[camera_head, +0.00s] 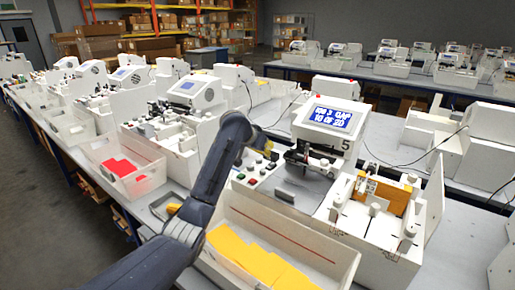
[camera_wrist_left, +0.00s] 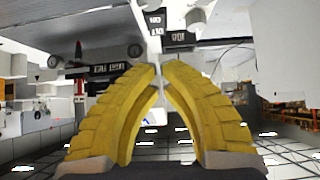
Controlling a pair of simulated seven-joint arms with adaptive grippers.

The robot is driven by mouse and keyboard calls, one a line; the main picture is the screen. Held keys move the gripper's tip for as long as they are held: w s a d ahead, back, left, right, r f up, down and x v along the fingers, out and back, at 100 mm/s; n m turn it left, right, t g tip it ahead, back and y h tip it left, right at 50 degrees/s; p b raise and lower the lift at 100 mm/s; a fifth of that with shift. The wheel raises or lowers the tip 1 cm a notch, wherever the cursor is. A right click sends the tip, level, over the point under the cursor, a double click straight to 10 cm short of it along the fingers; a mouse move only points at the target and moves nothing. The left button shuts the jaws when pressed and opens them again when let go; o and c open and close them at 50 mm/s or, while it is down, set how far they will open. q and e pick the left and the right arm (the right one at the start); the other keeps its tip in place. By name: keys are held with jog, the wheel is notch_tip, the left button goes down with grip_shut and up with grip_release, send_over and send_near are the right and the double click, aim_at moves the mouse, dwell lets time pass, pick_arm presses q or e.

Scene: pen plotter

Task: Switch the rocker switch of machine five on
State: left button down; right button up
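Machine five (camera_head: 318,143) stands right of centre in the head view, white, with a lit blue display and a "5" on its side. Its grey front panel (camera_head: 305,182) carries small buttons and dark knobs. My left gripper (camera_head: 274,152) reaches over the panel's left end. Its yellow fingers also show in the left wrist view (camera_wrist_left: 160,73), with the tips nearly together and nothing visible between them. Small black label plates (camera_wrist_left: 180,39) lie beyond the tips, inverted and hard to read. I cannot make out the rocker switch or its position. My right gripper is not in view.
A white bin with orange sheets (camera_head: 262,262) stands before machine five. An orange block (camera_head: 383,195) sits in the white fixture at its right. A neighbouring machine (camera_head: 196,93) and a bin with red sheets (camera_head: 127,168) stand to the left.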

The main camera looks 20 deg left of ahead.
pick_arm(q)
jog(key=shift+s+f+v, duration=0.1)
jog(key=shift+f+v, duration=0.05)
jog(key=shift+v, duration=1.2)
jog(key=shift+s+f+v, duration=0.1)
jog(key=shift+s+v, duration=0.05)
jog(key=shift+v, duration=1.25)
